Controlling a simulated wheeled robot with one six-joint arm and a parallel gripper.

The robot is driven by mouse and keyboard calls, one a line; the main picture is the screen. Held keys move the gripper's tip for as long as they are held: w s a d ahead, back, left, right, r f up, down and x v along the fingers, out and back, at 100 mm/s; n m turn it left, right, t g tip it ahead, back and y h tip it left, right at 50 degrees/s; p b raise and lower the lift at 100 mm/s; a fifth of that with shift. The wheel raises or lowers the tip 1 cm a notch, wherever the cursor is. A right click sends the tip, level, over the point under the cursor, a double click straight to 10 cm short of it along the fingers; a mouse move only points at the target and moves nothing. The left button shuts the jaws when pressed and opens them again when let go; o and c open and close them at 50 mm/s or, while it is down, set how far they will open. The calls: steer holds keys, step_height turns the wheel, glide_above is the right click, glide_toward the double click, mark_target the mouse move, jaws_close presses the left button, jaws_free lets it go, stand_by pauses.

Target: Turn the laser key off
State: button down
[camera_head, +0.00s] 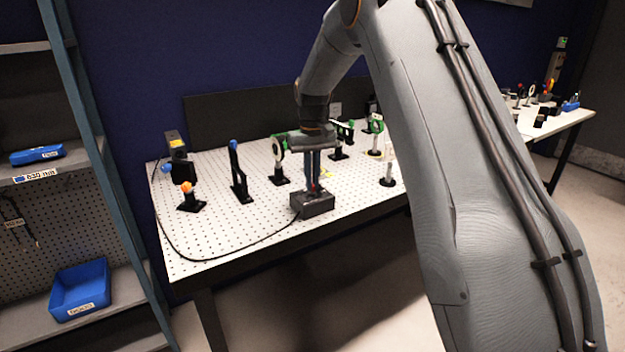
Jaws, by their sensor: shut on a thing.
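A small dark box (312,204) with a cable running from it sits at the front edge of the white perforated optical table (228,240). A little red shows on its top, where the laser key appears to be. My gripper (313,185) points straight down onto the top of the box, its fingers shut on the key there. The key itself is mostly hidden by the fingers, so its turn position cannot be told. The laser head (180,160), black with a yellow label, stands on a post at the table's left end.
Mounted optics stand close behind and beside my gripper, including a tall black mount (239,175) and a ring mount (279,160). A shelf with a blue bin (80,288) is at left. A second table (560,120) stands far right.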

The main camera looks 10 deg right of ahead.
steer(key=shift+w+r+n, duration=0.1)
steer(key=shift+r+n, duration=0.05)
steer(key=shift+n, duration=0.95)
steer(key=c, duration=1.9)
jaws_free()
step_height(320, 180, up, 8)
steer(key=shift+f+b, duration=0.15)
steer(key=shift+b, duration=0.95)
